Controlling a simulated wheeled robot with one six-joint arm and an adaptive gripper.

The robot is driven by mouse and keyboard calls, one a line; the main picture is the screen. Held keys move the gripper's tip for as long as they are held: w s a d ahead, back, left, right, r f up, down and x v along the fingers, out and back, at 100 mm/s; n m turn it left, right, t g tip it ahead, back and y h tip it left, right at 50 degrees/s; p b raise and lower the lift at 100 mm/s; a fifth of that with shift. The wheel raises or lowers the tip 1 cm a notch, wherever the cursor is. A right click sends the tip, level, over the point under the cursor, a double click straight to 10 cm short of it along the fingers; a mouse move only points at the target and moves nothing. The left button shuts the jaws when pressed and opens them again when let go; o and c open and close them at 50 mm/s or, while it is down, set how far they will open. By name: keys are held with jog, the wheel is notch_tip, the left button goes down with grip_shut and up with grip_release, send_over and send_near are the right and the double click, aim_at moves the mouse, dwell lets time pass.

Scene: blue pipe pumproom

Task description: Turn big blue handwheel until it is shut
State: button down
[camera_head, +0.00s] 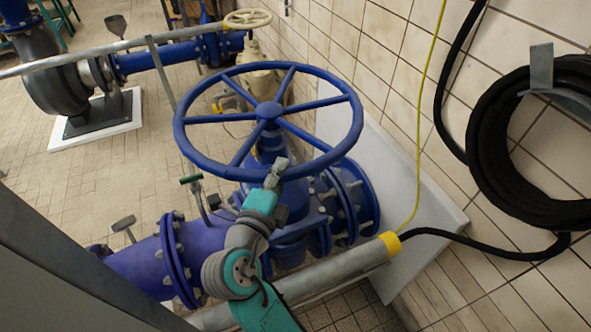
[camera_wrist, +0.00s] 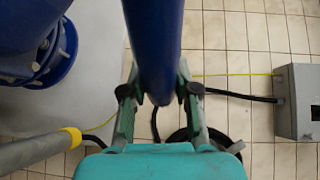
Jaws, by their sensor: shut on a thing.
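The big blue handwheel (camera_head: 346,92) lies roughly level on top of the blue valve (camera_head: 290,222), with several spokes running to its hub. My gripper (camera_head: 278,170) is at the near side of the rim, seen from above in the head view. In the wrist view the blue rim (camera_wrist: 155,45) passes between the two fingers of my gripper (camera_wrist: 158,98), and they are shut on it. The fingertips are partly hidden by the rim in the wrist view and look small in the head view.
A grey pipe with a yellow end (camera_head: 388,243) runs low beside my arm. A coiled black hose (camera_head: 492,150) hangs on the tiled wall at right. A smaller cream handwheel (camera_head: 247,18) stands behind. A grey box (camera_wrist: 298,100) shows in the wrist view.

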aim_at(253, 180)
jog(key=shift+a+m+g+h, duration=0.4)
jog(key=shift+a+m+h, duration=0.3)
jog(key=shift+a, duration=0.5)
jog(key=shift+a+m+g+h, duration=0.45)
jog(key=shift+a+h, duration=0.45)
jog(key=shift+a, duration=0.25)
jog(key=c, duration=0.8)
grip_release()
jog(key=shift+c, duration=0.2)
